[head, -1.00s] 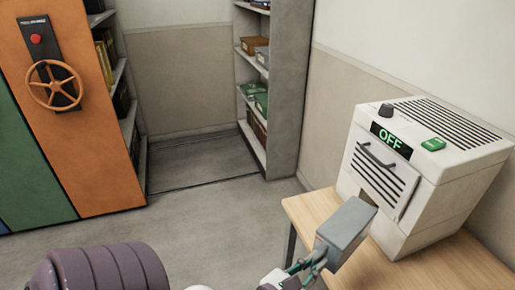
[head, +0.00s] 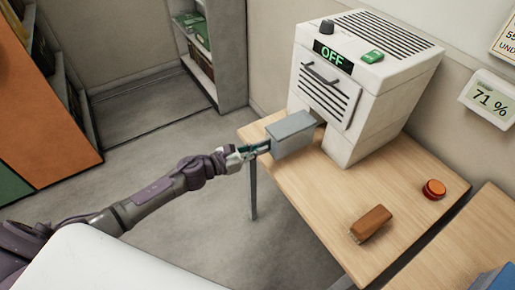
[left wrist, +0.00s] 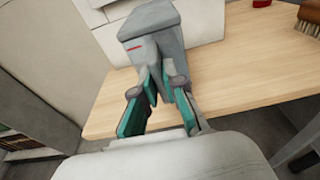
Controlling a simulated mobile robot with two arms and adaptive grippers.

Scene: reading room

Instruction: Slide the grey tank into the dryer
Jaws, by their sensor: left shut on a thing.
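The grey tank (head: 292,134) is a box held in my left gripper (head: 256,149), level with the lower front of the dryer. In the left wrist view the tank (left wrist: 150,32) shows a red mark, and the teal fingers of my left gripper (left wrist: 158,92) are closed on its near end. The dryer (head: 362,90) is a white box with a slatted front panel, a handle, a dark knob, a green button and a display reading OFF. The tank's far end is at a dark opening low in the dryer's front; whether it is inside I cannot tell. My right gripper is not in view.
The dryer stands on a wooden table (head: 303,200). A brown brush (head: 371,223) and a red-orange button (head: 434,189) lie on its right part. A wall display (head: 490,98) reads 71 %. Shelves stand at the back left, with open floor before them.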

